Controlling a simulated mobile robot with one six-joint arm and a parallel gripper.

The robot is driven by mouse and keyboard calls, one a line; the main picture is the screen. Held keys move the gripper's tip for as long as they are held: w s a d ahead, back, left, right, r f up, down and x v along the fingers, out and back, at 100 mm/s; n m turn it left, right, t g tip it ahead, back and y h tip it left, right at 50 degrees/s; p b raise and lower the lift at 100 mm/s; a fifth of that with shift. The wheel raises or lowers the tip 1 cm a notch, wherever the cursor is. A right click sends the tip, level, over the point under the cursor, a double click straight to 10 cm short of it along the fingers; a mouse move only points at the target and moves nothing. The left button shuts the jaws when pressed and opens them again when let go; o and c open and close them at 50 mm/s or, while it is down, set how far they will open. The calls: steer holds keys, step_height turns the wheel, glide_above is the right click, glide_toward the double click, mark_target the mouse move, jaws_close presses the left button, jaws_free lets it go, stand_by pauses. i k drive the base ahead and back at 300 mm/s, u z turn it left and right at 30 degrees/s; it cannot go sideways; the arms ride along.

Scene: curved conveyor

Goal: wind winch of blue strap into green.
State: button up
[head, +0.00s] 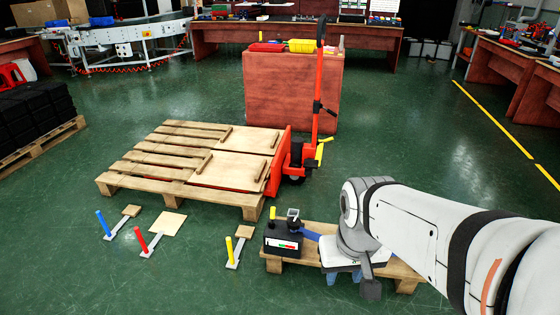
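The winch is a dark box (283,238) at the left end of a small pallet, with a small dark frame on top. A yellow handle (272,213) stands up at its back left. Its front gauge (282,244) has white, red and green parts; I cannot make out a pointer. The blue strap (312,236) runs right from the winch towards a pale load (340,257), and blue shows again below the load. My arm comes in from the right and its wrist is over the load, covering part of it. I cannot make out my gripper's fingers.
The small pallet (400,274) lies on the green floor. Levers with blue (103,222), red (140,240) and yellow (229,248) grips stand to its left. A larger pallet (150,180) with a red pallet jack (297,155) is behind. Floor at right is clear.

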mark_target(293, 223)
steer(key=i, duration=1.05)
steer(key=u, duration=0.05)
